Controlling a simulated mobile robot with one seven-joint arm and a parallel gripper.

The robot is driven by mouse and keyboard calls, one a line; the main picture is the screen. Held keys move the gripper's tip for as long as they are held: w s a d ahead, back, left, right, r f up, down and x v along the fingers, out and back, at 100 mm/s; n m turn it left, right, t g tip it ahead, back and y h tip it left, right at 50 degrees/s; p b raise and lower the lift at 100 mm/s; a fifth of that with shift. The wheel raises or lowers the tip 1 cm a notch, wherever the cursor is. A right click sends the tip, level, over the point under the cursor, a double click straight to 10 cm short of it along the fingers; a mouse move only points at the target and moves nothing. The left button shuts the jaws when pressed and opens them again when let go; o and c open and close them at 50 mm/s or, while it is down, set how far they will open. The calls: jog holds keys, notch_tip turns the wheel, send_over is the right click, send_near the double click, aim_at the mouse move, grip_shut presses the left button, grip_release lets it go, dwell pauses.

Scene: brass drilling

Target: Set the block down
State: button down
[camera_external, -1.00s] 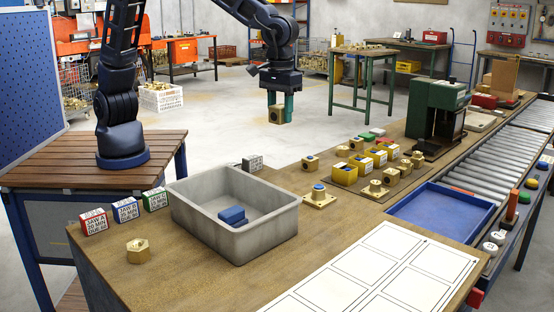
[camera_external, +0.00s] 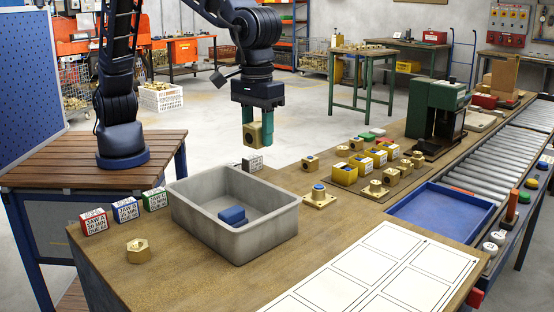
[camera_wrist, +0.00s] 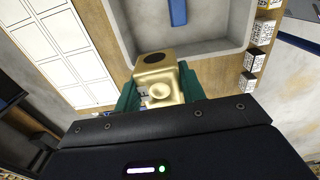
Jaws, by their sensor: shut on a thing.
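My gripper (camera_external: 257,137) has green fingers and is shut on a brass block (camera_external: 253,135). It holds the block in the air above the far end of the grey bin, near the bench's back edge. In the wrist view the block (camera_wrist: 157,77) sits between the green fingers (camera_wrist: 160,90). Its upper face shows a dark round hole, and a round boss faces the camera. The grey bin (camera_external: 197,219) stands on the wooden bench (camera_external: 190,276) with a blue block (camera_external: 232,215) inside.
Jaw-labelled boxes in red (camera_external: 94,221), blue (camera_external: 125,210) and green (camera_external: 155,199) stand left of the bin. A brass hex part (camera_external: 138,251) lies in front. Several brass parts and yellow boxes (camera_external: 344,173) sit right. A blue tray (camera_external: 440,212) and white grid sheet (camera_external: 345,284) lie nearby.

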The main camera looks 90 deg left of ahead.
send_over(192, 281)
notch_tip(192, 281, down, 20)
jog(key=shift+w+d+f, duration=0.1)
jog(key=shift+f, duration=0.05)
dwell(0.4)
jog(key=shift+f, duration=0.15)
jog(key=c, duration=0.8)
grip_release()
jog(key=shift+c, duration=0.2)
notch_tip(192, 281, up, 12)
jog(key=shift+r, duration=0.2)
